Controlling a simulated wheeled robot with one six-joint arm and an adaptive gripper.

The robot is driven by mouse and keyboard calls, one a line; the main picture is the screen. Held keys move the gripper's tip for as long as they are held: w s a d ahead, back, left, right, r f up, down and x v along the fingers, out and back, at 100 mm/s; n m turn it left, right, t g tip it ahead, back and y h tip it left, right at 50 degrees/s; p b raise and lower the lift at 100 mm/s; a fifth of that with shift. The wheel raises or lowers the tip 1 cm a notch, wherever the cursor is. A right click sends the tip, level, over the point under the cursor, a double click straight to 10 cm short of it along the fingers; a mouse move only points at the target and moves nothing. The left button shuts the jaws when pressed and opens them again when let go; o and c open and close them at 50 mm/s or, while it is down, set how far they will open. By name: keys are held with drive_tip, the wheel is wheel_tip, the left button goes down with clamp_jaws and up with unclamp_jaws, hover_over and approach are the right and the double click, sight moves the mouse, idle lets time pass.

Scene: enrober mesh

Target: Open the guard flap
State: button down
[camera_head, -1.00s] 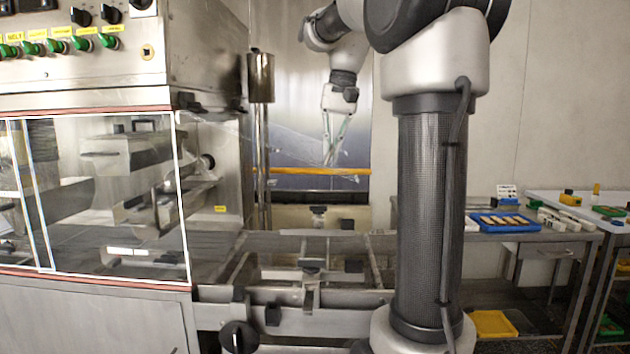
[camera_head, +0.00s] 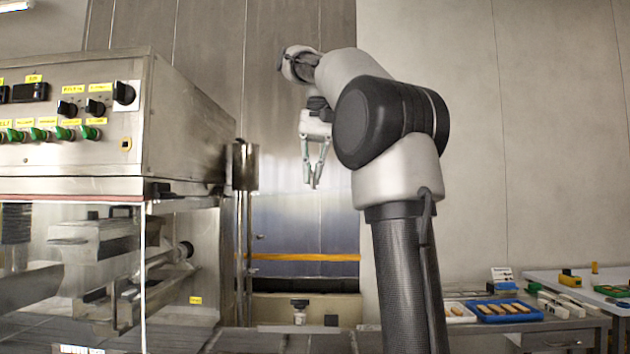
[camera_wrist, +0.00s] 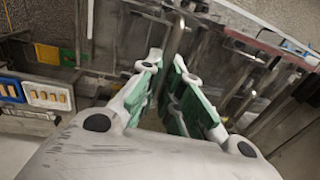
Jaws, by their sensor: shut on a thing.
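My gripper (camera_head: 314,186) hangs fingers-down in front of the dull metal back wall, right of the machine. In the wrist view my gripper (camera_wrist: 172,62) has its green-padded fingers closed in on a thin grey bar (camera_wrist: 176,38) that runs up between the tips. I cannot tell from the picture what the bar belongs to; the guard flap is not clearly distinguishable. The machine's clear side window (camera_head: 75,270), with a red top edge and white border, is in place at the left.
The steel control box (camera_head: 70,165) with knobs stands at the left, a steel post (camera_head: 243,200) beside it. A yellow strip (camera_head: 305,257) crosses the back. At the right, a blue tray (camera_head: 503,311) sits on a bench. The wall space above my gripper is free.

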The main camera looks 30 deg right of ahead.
drive_tip(key=c, duration=1.6)
unclamp_jaws()
drive_tip(key=shift+a, duration=0.1)
